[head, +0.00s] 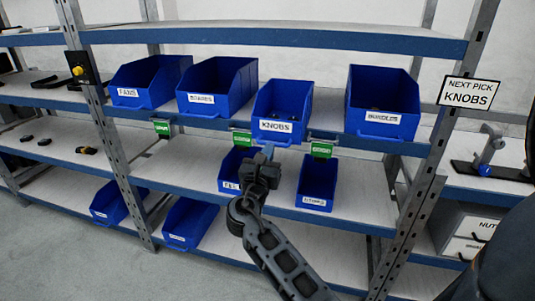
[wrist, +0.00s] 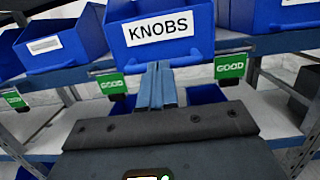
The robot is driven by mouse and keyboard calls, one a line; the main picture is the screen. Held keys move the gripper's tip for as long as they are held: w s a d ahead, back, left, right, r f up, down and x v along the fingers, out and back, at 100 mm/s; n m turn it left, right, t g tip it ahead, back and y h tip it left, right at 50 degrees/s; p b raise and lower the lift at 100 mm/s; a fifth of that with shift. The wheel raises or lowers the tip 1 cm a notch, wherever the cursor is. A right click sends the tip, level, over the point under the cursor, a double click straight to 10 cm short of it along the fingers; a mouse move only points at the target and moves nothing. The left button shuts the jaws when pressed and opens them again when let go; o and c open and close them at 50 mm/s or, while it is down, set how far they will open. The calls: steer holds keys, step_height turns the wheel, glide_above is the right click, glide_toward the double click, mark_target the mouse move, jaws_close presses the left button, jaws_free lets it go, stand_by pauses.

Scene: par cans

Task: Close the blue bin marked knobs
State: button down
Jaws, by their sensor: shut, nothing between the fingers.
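The blue bin marked KNOBS (head: 275,128) sits on the upper middle shelf, with its front sticking out past the shelf's front edge. Its open top shows a few dark items inside. In the wrist view the KNOBS bin (wrist: 160,30) fills the top middle, with its white label facing me. My gripper (head: 267,150) is just below and in front of the bin's label. In the wrist view the two blue fingers of my gripper (wrist: 158,68) are together, empty, pointing at the bin's lower front. Whether they touch the bin I cannot tell.
Blue bins marked FANS (head: 130,92) and another (head: 203,98) stand left of it, and a larger bin (head: 383,118) stands right. Green tags (head: 321,149) hang from the shelf edge (head: 345,140). Two smaller blue bins (head: 317,190) sit below, behind my gripper. A NEXT PICK KNOBS sign (head: 468,93) is at right.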

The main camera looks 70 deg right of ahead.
mark_target(279, 131)
steer(key=x, duration=0.4)
steer(key=f+x, duration=0.1)
steer(key=x, duration=0.3)
steer(key=f+x, duration=0.1)
steer(key=x, duration=0.2)
steer(key=shift+d, duration=0.6)
steer(key=shift+d+r, duration=0.1)
steer(key=shift+d, duration=0.05)
